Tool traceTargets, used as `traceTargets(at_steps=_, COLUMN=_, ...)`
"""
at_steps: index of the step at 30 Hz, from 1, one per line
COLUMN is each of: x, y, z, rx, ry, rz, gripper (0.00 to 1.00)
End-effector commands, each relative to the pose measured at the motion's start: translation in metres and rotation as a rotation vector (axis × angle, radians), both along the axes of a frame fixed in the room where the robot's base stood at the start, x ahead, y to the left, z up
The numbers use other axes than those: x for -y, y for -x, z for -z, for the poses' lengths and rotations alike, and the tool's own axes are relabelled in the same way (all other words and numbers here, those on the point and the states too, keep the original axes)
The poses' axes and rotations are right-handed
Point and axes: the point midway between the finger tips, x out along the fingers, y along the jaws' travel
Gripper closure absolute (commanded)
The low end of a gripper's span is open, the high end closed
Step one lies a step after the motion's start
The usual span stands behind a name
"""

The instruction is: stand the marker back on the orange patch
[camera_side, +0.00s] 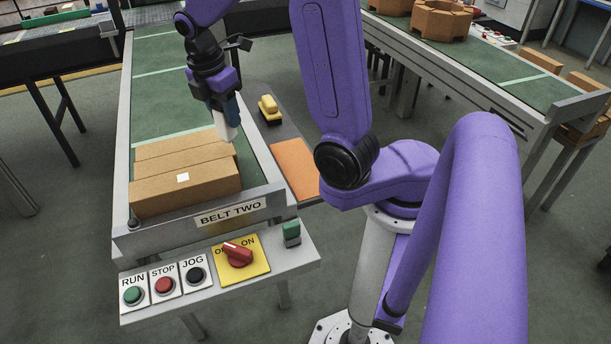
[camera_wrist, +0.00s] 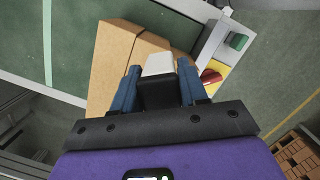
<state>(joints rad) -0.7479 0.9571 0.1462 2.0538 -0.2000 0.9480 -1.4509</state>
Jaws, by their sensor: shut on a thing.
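My gripper (camera_side: 229,112) is over the green belt, just behind the cardboard boxes. Its blue fingers (camera_wrist: 157,88) are shut on a block with a white end (camera_wrist: 158,64) and a black part, which I take to be the marker. In the side view the white end (camera_side: 226,128) points down, slightly tilted, by the rear right corner of the boxes; I cannot tell whether it touches them. The orange patch (camera_side: 295,166) lies bare on the grey side shelf, right of the belt. The fingers partly hide the block.
Two cardboard boxes (camera_side: 185,188) lie side by side at the belt's near end. A yellow and black block (camera_side: 268,107) stands on the shelf behind the patch. A green and grey block (camera_side: 291,234) is on the control panel, right of the red switch (camera_side: 238,254).

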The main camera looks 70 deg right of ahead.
Motion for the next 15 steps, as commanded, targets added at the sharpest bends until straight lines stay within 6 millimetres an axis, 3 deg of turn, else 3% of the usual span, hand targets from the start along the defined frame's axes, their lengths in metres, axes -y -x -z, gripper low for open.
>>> traceTargets(at_steps=6, x=0.041, y=0.042, z=0.016, rx=-0.001, ry=0.003, rz=0.121, gripper=0.77)
traceTargets(at_steps=15, x=0.078, y=0.108, z=0.037, rx=-0.002, ry=0.002, rz=0.279, gripper=0.77)
